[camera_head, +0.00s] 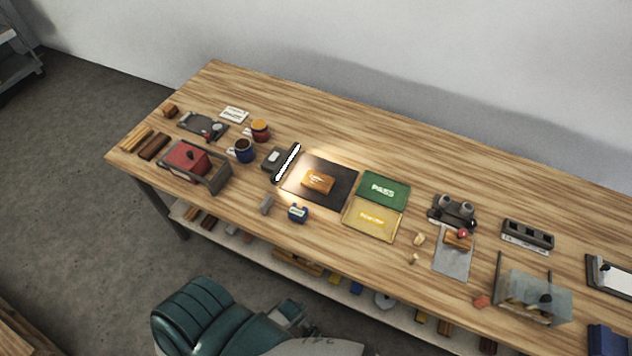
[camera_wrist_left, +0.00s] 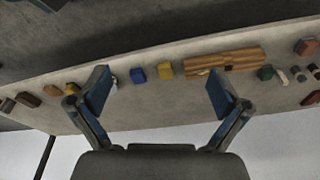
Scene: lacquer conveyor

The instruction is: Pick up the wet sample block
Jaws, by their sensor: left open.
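An orange-brown block (camera_head: 318,182) with a pale mark on top lies on a dark square mat (camera_head: 340,198) at mid-table, under a bright lamp bar (camera_head: 287,163). I cannot tell by sight which block is wet. My left gripper (camera_wrist_left: 158,95) is open and empty in the left wrist view, with its two fingers wide apart. That view shows a pale shelf surface with small blocks beyond the fingers. The right gripper is not in view.
A green PASS panel (camera_head: 383,188) and a yellow panel (camera_head: 373,219) lie right of the mat. A clear box (camera_head: 534,298) stands far right. The back table is clear.

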